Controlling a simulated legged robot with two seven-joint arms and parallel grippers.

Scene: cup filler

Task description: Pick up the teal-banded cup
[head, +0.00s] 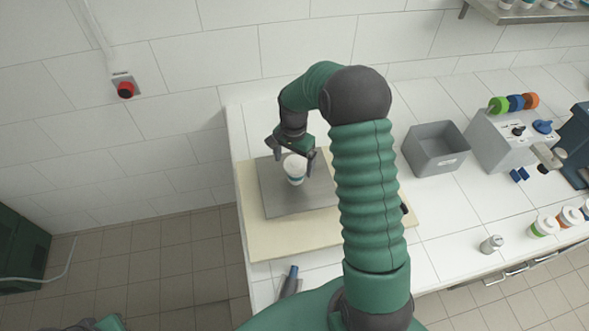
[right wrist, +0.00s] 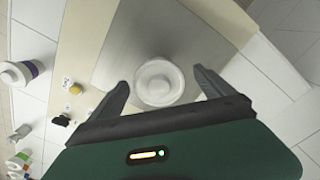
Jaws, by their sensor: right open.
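The teal-banded cup (head: 294,169) is white with a teal band low on its side. It stands upright on a grey plate (head: 270,204) lying on a cream board (head: 285,242). My right gripper (head: 292,152) is open at the cup, with a finger to either side in the picture. In the right wrist view, the cup's round white top (right wrist: 158,83) lies between the two spread fingers of my right gripper (right wrist: 160,86). I cannot tell whether either finger touches it. My left gripper is not in view.
A grey bin (head: 436,150) stands right of the board. A machine with coloured rings (head: 515,103) is beyond it. Several banded cups (head: 544,226) and a small metal canister (head: 491,244) stand at the right. A blue-tipped tool (head: 290,281) lies by the near edge.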

